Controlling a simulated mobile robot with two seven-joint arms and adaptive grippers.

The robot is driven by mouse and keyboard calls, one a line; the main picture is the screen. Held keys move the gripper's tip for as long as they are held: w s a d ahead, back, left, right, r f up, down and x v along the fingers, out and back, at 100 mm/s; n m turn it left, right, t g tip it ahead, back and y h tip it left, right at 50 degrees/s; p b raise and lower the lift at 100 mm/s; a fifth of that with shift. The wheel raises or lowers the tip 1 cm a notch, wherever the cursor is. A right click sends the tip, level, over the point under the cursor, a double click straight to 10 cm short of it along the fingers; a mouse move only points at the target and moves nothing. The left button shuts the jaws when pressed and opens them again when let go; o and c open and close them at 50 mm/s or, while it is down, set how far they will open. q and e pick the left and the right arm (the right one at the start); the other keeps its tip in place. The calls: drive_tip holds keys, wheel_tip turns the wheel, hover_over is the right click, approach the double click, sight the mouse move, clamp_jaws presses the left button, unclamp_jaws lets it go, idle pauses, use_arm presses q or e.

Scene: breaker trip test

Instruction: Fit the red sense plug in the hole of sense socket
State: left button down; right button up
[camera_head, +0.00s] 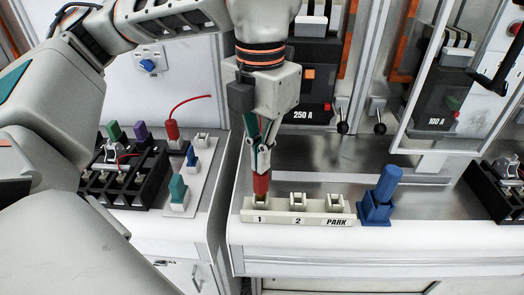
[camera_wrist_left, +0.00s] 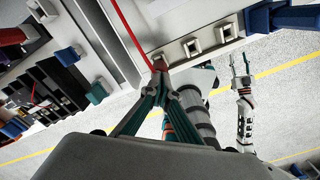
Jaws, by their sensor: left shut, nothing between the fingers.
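A red plug (camera_head: 261,184) stands at position 1 of the pale socket strip (camera_head: 285,217), marked 1, 2 and PARK. Its lower end is at the socket hole; how deep it sits cannot be told. My left gripper (camera_head: 260,165) points down just above the plug, its fingers shut and empty, the tips at the plug's top. In the left wrist view the red plug (camera_wrist_left: 160,65) is at the tips of my left gripper (camera_wrist_left: 159,78). My right gripper (camera_wrist_left: 240,68) shows there away from the strip, with its fingers apart and empty.
A blue plug (camera_head: 382,192) stands in a blue holder right of the strip. At left are a black rack (camera_head: 125,188) and a white tray with green, blue and red plugs (camera_head: 172,130). A breaker marked 250 A (camera_head: 315,75) is behind. The counter between is mostly clear.

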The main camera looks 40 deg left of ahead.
drive_tip(key=shift+w+r, duration=0.15)
drive_tip(key=shift+r, duration=0.2)
use_arm(q)
drive_tip(key=shift+f, duration=0.2)
use_arm(e)
drive_tip(key=shift+f, duration=0.2)
use_arm(q)
drive_tip(key=shift+f+b, duration=0.35)
drive_tip(key=shift+f, duration=0.05)
use_arm(e)
drive_tip(key=shift+s+f, duration=0.3)
drive_tip(key=shift+f, duration=0.3)
use_arm(q)
drive_tip(key=shift+s, duration=0.1)
